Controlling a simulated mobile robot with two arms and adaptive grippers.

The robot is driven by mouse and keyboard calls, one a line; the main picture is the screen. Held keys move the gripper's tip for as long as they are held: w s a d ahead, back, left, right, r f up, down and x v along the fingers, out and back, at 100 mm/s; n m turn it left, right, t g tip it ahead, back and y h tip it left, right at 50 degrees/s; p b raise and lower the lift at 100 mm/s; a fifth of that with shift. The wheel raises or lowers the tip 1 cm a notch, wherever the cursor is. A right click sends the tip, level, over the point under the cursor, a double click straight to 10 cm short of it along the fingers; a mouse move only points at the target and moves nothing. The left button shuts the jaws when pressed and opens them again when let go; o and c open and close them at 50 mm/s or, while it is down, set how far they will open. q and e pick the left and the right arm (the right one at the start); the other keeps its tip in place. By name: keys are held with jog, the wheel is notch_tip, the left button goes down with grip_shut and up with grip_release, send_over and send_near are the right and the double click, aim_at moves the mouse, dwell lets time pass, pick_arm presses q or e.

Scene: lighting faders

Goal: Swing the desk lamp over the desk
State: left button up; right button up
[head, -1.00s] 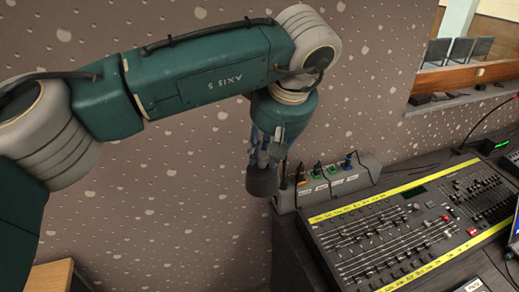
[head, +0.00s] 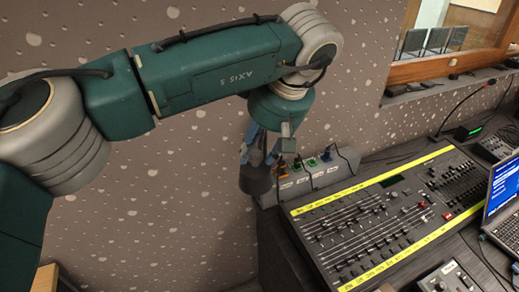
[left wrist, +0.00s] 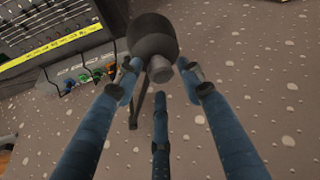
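The desk lamp's dark grey, rounded head (head: 255,182) hangs in front of the speckled wall, left of the mixing console. In the left wrist view its head (left wrist: 150,36) is at the top centre, with a short grey knob on its near end. A dark thin post behind it may be its arm. My left gripper (head: 257,157) points down at the lamp head from above. In the left wrist view its blue fingers (left wrist: 161,78) are spread around the knob, with gaps visible on both sides. Contact with the head is unclear. My right gripper is not in view.
The fader console (head: 375,222) with yellow strips fills the desk at right. A grey connector box (head: 318,178) with coloured plugs stands close right of the lamp. A laptop (head: 502,190) and a small mixer (head: 449,279) lie farther right. A window ledge (head: 440,86) is behind.

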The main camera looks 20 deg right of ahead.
pick_arm(q)
jog(key=shift+s+f, duration=0.1)
jog(key=v, duration=0.7)
jog(key=shift+r, duration=0.2)
